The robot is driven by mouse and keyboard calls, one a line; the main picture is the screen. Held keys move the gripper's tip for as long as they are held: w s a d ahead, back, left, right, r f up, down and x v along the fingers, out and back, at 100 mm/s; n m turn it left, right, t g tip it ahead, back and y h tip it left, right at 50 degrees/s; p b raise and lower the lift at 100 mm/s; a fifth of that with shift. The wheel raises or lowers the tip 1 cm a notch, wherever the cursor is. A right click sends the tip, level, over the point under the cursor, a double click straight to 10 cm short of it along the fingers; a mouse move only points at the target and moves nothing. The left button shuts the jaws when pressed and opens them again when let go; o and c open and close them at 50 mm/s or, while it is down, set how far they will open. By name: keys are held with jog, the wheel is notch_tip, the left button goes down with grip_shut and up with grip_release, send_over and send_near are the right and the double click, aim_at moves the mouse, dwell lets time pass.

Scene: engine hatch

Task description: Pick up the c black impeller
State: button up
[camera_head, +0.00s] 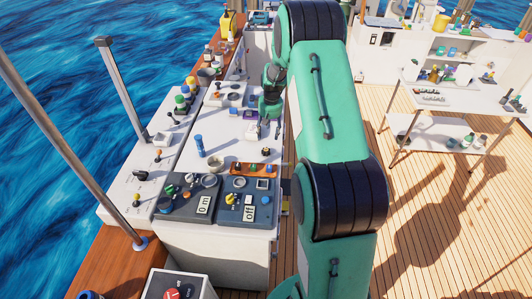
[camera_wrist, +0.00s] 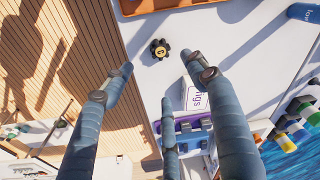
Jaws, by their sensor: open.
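The black impeller (camera_wrist: 159,49) is small, dark and lobed, with a yellow centre that seems to bear a letter C. It lies on the white counter top near its edge. In the head view it looks like the small dark piece (camera_head: 266,151) just behind the orange tray. My gripper (camera_head: 268,130) is above the counter, behind the impeller. In the wrist view my gripper (camera_wrist: 164,76) has its blue-grey fingers spread wide and nothing between them. The impeller shows beyond the fingertips, apart from them.
The orange tray (camera_head: 253,169) stands close to the impeller.

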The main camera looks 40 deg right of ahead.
send_over(266, 150)
jog(key=shift+s+f, duration=0.15)
jog(key=shift+f, duration=1.6)
jog(key=shift+s+f, duration=0.15)
jog(key=shift+f, duration=1.6)
jog(key=shift+w+f, duration=0.2)
jog(key=shift+f, duration=1.1)
jog(key=shift+w+f, duration=0.15)
jog(key=shift+f, duration=1.15)
jog(key=c, duration=1.2)
jog(key=shift+r, duration=5.05)
